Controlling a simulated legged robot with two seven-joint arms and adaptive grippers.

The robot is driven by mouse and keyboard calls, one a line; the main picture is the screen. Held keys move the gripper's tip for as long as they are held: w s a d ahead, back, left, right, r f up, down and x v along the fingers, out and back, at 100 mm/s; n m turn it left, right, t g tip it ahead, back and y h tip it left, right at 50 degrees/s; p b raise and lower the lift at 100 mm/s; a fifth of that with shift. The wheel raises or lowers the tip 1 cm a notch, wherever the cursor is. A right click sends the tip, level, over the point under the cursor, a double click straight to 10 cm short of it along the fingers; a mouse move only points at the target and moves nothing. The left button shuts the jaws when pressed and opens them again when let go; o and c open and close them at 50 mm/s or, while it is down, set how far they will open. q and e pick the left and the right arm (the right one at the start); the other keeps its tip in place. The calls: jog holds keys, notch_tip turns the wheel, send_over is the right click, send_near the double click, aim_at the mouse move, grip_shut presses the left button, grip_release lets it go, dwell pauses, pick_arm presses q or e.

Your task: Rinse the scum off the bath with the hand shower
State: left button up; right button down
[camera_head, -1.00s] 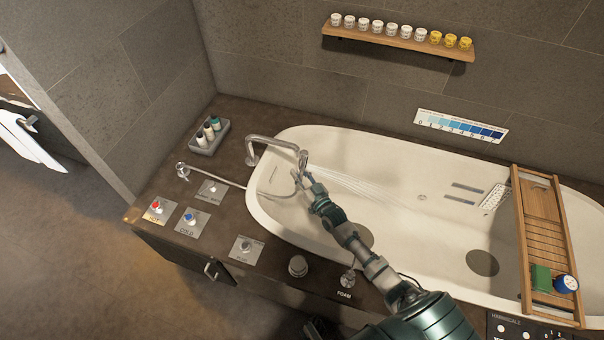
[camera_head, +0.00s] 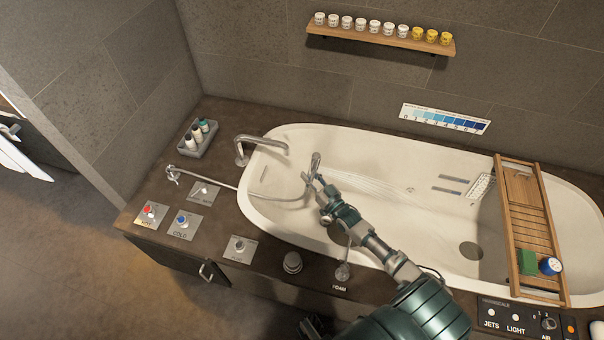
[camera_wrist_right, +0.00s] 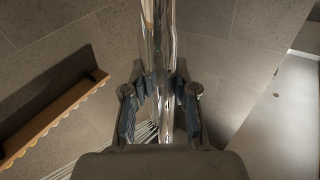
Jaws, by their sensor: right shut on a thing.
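The white bath (camera_head: 300,131) fills the middle of the head view. My right gripper (camera_head: 318,183) is shut on the chrome hand shower (camera_head: 315,163), held roughly upright above the bath's left part. The shower's chrome handle (camera_wrist_right: 158,40) rises between the fingers in the wrist view. A thin fan of water (camera_head: 368,188) sprays rightward from it into the bath. A grey hose (camera_head: 225,183) runs to it from the deck. A dark round patch (camera_head: 471,250) shows on the bath's right inside; I cannot tell whether it is scum. My left gripper is not seen.
A curved spout (camera_head: 262,141) stands left of the shower. A wooden caddy (camera_head: 513,200) with a green block (camera_head: 527,262) and blue-white pot (camera_head: 550,266) spans the right end. Knobs and a bottle tray (camera_head: 198,139) line the deck; a jar shelf (camera_head: 380,39) hangs behind.

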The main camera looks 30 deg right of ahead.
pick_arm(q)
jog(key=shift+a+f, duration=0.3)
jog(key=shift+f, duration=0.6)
pick_arm(e)
jog(key=s+d, duration=0.4)
jog(key=shift+s+r, duration=0.1)
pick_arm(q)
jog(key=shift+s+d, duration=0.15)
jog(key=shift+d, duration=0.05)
pick_arm(e)
jog(key=shift+d, duration=0.25)
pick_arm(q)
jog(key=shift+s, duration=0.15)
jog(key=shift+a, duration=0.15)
pick_arm(e)
jog(key=shift+a, duration=0.2)
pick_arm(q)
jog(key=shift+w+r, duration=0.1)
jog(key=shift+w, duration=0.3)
pick_arm(e)
jog(key=shift+d, duration=0.1)
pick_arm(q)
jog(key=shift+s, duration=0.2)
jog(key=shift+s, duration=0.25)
